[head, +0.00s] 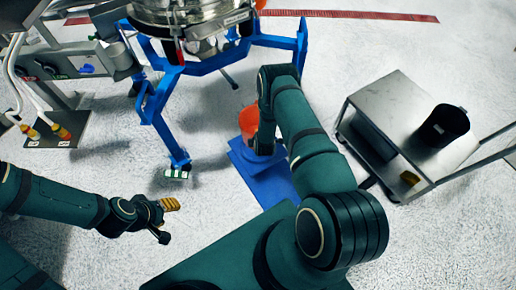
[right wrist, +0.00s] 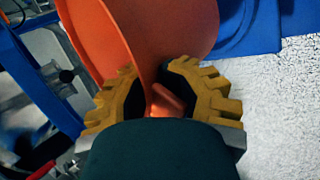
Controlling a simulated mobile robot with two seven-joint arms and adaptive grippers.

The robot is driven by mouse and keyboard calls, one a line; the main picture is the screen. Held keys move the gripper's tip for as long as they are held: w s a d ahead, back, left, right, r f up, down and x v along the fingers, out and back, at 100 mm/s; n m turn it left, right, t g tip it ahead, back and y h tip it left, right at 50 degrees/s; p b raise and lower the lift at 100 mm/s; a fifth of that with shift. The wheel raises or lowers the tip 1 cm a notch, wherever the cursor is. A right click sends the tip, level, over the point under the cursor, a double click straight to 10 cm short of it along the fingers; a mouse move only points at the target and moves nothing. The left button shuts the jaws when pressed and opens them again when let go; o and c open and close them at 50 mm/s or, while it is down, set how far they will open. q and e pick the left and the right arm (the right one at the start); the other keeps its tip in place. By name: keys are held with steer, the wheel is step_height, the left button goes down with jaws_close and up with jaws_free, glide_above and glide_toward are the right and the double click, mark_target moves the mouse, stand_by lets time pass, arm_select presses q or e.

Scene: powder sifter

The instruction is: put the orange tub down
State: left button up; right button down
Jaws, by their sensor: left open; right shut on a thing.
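The orange tub (head: 249,119) shows partly behind my right forearm in the head view, over the far end of a blue stand (head: 269,181). I cannot tell whether its base touches the stand. In the right wrist view, my right gripper (right wrist: 160,97) has its yellow ribbed fingers shut on part of the orange tub (right wrist: 187,32), with an orange piece between them. The blue stand (right wrist: 257,22) shows beyond the tub there. In the head view the right fingers are hidden by my arm. My left gripper (head: 168,218) is open and empty over the floor at lower left.
A blue-legged frame (head: 206,68) carries the metal sifter (head: 185,12) at the top. A steel cart (head: 388,100) with a black container (head: 443,126) stands at right. Bare floor lies between the stand and my left gripper.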

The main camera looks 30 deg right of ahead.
step_height(320, 180, down, 11)
steer(key=n+b, duration=0.1)
steer(key=b, duration=0.2)
steer(key=shift+s+d+t+y+b, duration=0.2)
steer(key=shift+d+t+y+b, duration=0.1)
steer(key=shift+t, duration=0.1)
steer(key=shift+f, duration=0.15)
steer(key=c, duration=0.9)
jaws_free()
